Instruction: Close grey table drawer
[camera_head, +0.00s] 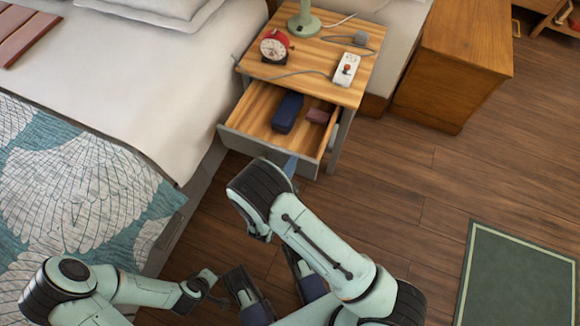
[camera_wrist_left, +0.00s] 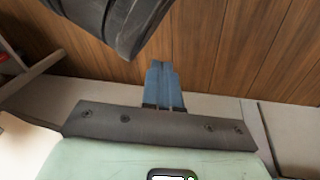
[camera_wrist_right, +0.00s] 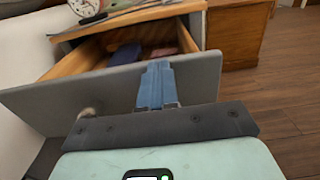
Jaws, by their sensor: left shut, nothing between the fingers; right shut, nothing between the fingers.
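The grey table drawer (camera_head: 250,147) is pulled out from the wooden-topped bedside table (camera_head: 310,78). A dark blue case (camera_head: 287,112) and a small dark red item (camera_head: 317,116) lie inside it. My right gripper (camera_head: 290,165) is shut and empty at the outer face of the drawer front, right of its middle. In the right wrist view its blue fingers (camera_wrist_right: 157,82) overlap the grey front panel (camera_wrist_right: 110,92); I cannot tell whether they touch it. A round knob (camera_wrist_right: 86,112) shows left of them. My left gripper (camera_wrist_left: 163,82) is shut and empty, away from the drawer.
A red alarm clock (camera_head: 274,46), a lamp base (camera_head: 303,22) and a white remote-like device (camera_head: 347,69) stand on the table. The bed (camera_head: 150,85) borders the left side. A wooden cabinet (camera_head: 455,65) stands right. Wooden floor (camera_head: 400,180) is clear, with a green mat (camera_head: 520,280).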

